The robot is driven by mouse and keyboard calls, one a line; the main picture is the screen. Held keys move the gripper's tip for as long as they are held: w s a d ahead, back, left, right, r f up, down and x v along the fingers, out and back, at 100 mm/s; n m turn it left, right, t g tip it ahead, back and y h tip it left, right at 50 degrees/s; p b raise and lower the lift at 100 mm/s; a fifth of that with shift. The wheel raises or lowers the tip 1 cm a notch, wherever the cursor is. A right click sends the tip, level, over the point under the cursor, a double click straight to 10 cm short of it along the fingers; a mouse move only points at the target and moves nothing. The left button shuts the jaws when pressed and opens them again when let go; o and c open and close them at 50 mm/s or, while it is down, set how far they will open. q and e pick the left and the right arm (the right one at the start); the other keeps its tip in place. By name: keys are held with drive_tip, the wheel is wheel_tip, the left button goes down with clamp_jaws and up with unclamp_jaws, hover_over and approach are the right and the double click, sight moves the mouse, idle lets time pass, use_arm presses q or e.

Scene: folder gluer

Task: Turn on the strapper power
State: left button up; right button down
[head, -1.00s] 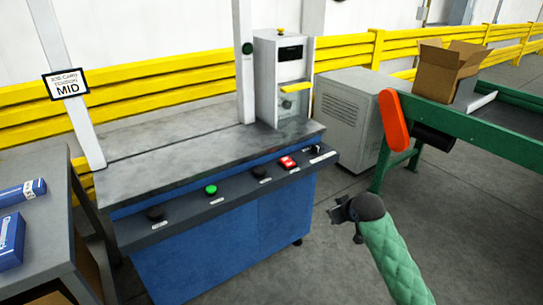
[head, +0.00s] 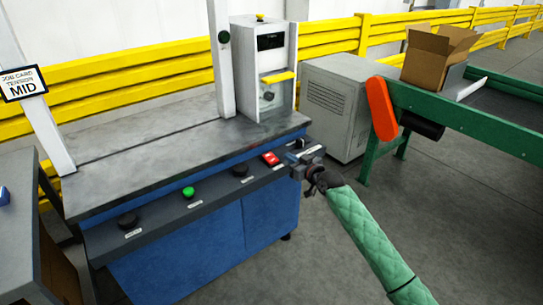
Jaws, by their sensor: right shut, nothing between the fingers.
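The strapper is a blue cabinet (head: 217,246) with a grey table top (head: 180,150) and a sloped dark control strip along its front edge. On the strip are a red switch (head: 270,159), a green button (head: 188,192) and black knobs, one at the left (head: 128,221) and one near the middle (head: 240,170). My right gripper (head: 300,163) is shut and empty. It is at the right end of the strip, just right of the red switch, and partly covers the controls there. I cannot tell whether it touches them. My left gripper is out of view.
A job card sign (head: 24,84) reading MID hangs on a post at left. A grey box unit (head: 336,108) and a green conveyor (head: 470,122) with an orange guard (head: 381,108) and an open carton (head: 438,58) stand at right. The floor in front is clear.

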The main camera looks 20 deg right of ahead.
sight(273, 159)
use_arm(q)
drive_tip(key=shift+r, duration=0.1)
